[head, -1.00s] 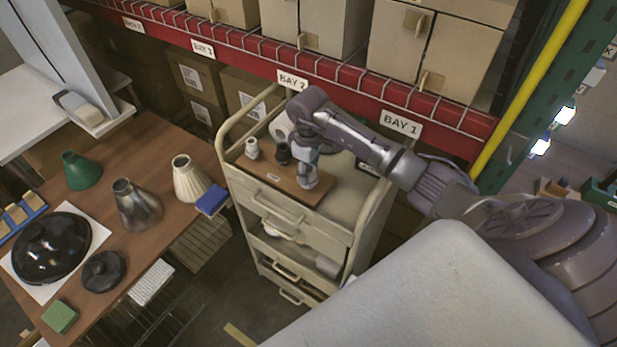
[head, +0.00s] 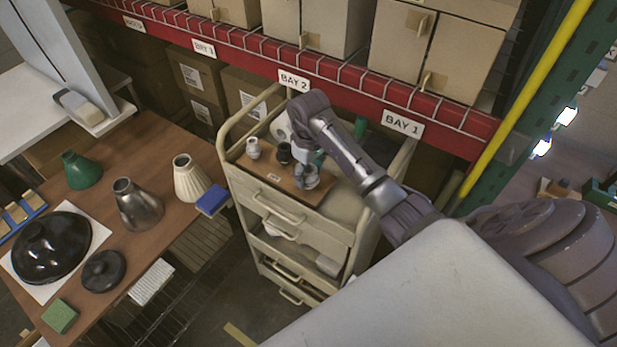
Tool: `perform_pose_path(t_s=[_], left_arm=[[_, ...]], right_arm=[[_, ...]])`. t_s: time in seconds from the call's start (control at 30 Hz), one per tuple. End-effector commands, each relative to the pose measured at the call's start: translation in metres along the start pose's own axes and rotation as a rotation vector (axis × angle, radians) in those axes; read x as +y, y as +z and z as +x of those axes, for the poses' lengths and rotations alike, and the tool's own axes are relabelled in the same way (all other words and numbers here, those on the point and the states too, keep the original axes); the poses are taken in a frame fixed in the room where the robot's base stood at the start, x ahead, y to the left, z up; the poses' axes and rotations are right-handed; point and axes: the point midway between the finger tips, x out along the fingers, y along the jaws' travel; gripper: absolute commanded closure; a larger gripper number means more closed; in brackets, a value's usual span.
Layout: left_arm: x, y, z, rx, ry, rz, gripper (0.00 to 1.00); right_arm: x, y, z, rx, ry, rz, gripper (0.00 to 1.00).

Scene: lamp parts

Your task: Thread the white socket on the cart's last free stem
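The cart (head: 338,207) has a brown board (head: 262,171) on its top. A white socket (head: 253,148) stands upright at the board's left, and a dark socket (head: 284,154) stands beside it. My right gripper (head: 305,180) is low over the board's right end. A small greyish round piece shows at its fingertips; I cannot tell whether it is gripped or which part it is. The gripper and wrist hide any stem there. My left gripper is out of view.
A white roll (head: 281,128) and a green item (head: 360,127) are behind the board on the cart. The table (head: 150,245) at left holds shades (head: 140,205), dark round pieces (head: 48,248) and a blue block (head: 212,200). The red shelf beam (head: 345,95) runs behind the cart.

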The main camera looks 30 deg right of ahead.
Motion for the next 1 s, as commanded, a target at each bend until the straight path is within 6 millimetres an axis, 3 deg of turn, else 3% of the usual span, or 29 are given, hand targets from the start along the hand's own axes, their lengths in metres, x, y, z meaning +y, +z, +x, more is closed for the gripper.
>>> perform_pose_path(t_s=[0.37,0.63,0.87,1.0], left_arm=[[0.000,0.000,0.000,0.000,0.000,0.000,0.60],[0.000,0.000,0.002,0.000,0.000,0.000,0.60],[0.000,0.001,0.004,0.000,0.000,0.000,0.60],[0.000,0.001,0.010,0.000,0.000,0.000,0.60]], right_arm=[[0.002,-0.001,-0.002,0.006,0.004,-0.020,0.40],[0.005,-0.002,-0.003,0.005,0.009,-0.453,0.40],[0.004,-0.002,-0.003,0.006,0.007,-0.638,0.40],[0.005,-0.002,-0.001,0.003,0.011,-0.851,0.40]])
